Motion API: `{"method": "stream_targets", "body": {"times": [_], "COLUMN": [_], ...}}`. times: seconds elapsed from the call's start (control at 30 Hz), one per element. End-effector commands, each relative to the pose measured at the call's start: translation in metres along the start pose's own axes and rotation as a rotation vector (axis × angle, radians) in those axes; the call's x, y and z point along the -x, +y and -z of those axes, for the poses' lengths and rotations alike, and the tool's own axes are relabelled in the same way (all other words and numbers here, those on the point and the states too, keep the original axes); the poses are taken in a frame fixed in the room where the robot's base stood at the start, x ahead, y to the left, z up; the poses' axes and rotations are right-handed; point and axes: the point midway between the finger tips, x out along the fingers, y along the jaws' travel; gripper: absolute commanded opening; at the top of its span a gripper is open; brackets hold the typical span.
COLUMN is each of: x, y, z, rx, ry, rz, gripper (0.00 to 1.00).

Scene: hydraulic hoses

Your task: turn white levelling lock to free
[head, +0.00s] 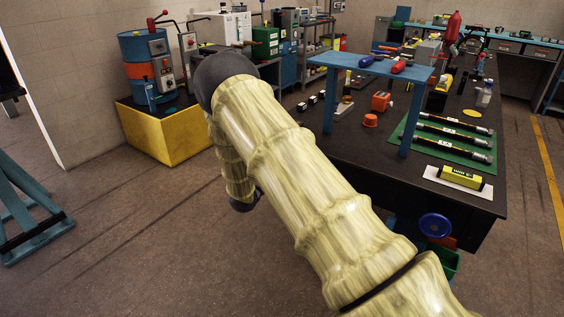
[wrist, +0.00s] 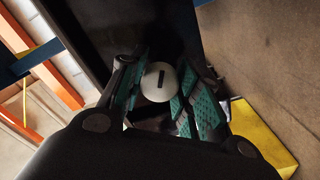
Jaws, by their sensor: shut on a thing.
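The white levelling lock (wrist: 157,80) is a round white knob with a short black bar mark on its face, in the middle of the wrist view. The bar runs nearly upright in that picture, tilted slightly. My gripper (wrist: 167,88) has its teal-padded fingers on both sides of the knob and is shut on it. The knob sits against a dark surface (wrist: 100,25). Where the pads touch the knob is partly in shadow. In the head view my arm hides the gripper, and I cannot make out the lock there.
A dark workbench (head: 478,210) with a blue raised shelf (head: 345,62) stands right of my arm. Black hoses lie on a green mat (head: 415,145). A blue drum (head: 138,48) stands on a yellow base (head: 160,135) at the back left. The floor at left is mostly clear.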

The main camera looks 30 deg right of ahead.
Motion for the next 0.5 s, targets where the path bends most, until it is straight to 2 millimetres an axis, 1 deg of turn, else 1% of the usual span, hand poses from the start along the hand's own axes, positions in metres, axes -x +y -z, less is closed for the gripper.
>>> {"method": "stream_targets", "body": {"times": [0.03, 0.2, 0.5], "x": [-0.0001, -0.0001, -0.0003], "y": [0.0024, 0.002, 0.0017], "z": [-0.0007, -0.0019, -0.0025], "rx": [0.045, 0.198, 0.404], "ry": [-0.003, -0.003, -0.004], "rz": [0.0, 0.0, 0.0], "gripper": [0.09, 0.09, 0.09]}}
